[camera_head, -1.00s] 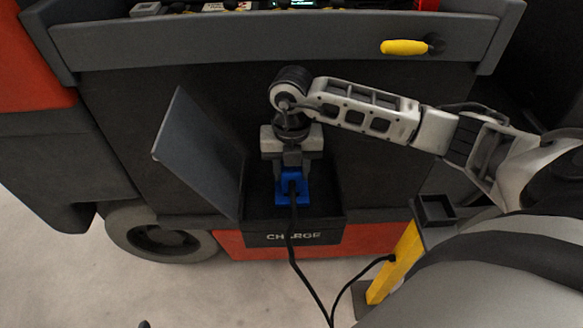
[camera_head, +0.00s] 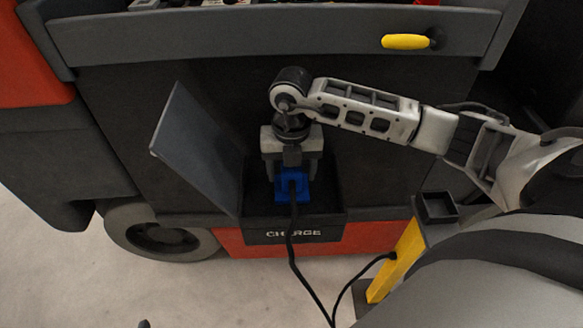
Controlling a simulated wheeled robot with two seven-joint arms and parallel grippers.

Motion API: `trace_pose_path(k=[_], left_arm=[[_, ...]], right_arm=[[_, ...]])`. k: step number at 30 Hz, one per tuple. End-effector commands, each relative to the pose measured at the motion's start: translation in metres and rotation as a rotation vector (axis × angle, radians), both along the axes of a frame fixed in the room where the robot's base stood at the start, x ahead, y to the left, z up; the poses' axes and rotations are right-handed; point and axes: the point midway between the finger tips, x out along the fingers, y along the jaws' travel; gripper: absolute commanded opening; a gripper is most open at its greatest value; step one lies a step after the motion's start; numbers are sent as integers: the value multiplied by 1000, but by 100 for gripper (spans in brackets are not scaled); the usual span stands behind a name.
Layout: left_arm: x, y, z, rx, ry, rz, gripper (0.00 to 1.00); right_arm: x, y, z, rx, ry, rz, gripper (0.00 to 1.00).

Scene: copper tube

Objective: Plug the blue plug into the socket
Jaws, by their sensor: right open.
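The blue plug (camera_head: 291,187) sits inside the dark charge box on the vehicle's side, with its black cable (camera_head: 291,246) hanging over the box's front edge. The socket is hidden behind the plug and gripper, so I cannot tell from the picture how deep the plug sits. My right gripper (camera_head: 292,172) reaches down into the box right above and around the back of the plug. Its jaws are open, with a finger on each side. My left gripper is not clearly in view; only a small dark tip shows at the bottom edge.
The charge box (camera_head: 294,236) has its grey lid (camera_head: 197,150) standing open at the left. A yellow post (camera_head: 397,262) with a dark empty holder (camera_head: 436,208) stands at the right. A yellow handle (camera_head: 405,41) is on the vehicle above. Pale floor is free at lower left.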

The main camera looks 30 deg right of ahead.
Motion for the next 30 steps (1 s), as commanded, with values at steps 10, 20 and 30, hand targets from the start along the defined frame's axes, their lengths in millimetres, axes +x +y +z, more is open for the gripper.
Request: trace_pose_path(k=[10, 20, 30], left_arm=[[1, 0, 11, -1, -15, -1, 36], [-1, 0, 6, 0, -2, -1, 36], [-1, 0, 3, 1, 4, -2, 36]], right_arm=[[1, 0, 44, 0, -5, 0, 65], [0, -1, 75, -1, -1, -1, 65], [0, 0, 75, -1, -1, 0, 65]])
